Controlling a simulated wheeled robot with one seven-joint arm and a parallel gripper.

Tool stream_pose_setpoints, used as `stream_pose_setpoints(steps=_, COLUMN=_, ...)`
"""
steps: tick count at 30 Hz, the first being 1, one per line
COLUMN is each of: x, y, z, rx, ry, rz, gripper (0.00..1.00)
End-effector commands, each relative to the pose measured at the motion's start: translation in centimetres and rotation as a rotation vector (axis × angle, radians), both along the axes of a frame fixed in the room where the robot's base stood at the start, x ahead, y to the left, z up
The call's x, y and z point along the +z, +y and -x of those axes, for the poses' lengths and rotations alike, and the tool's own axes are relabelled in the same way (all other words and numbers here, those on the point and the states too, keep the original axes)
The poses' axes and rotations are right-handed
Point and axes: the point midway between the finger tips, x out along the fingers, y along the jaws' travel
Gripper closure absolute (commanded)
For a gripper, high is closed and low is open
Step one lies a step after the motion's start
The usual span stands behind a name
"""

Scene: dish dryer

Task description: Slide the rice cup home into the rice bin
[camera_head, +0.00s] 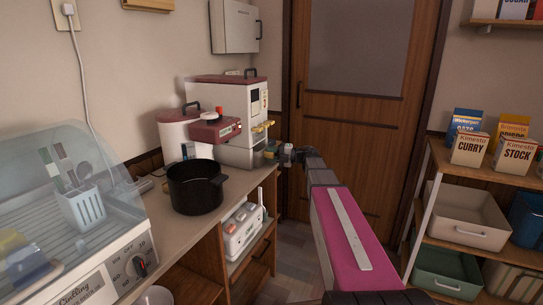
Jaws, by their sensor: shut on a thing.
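A tall white bin with a maroon top (232,98), which looks like the rice bin, stands at the far end of the counter. Yellow levers (264,126) show on its front. My gripper (283,154) is at the bin's lower front, at the end of my outstretched arm. The cup is tiny in this view and partly hidden by the gripper. I cannot tell whether it is inside the bin's opening or just in front of it.
A black pot (196,190) and a maroon-topped appliance (214,130) stand on the counter (160,222). A dish dryer (75,225) is at the left. A shelf (432,160) with boxes is at the right. A wooden door (345,130) is behind my arm.

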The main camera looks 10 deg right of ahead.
Motion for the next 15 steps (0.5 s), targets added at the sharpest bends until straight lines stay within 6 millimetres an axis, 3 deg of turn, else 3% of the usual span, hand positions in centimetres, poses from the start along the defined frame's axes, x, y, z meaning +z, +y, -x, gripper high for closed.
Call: stream_pose_setpoints(steps=15, x=0.01, y=0.55, z=-0.37, rx=0.001, ry=0.0, rz=0.0, gripper=1.0)
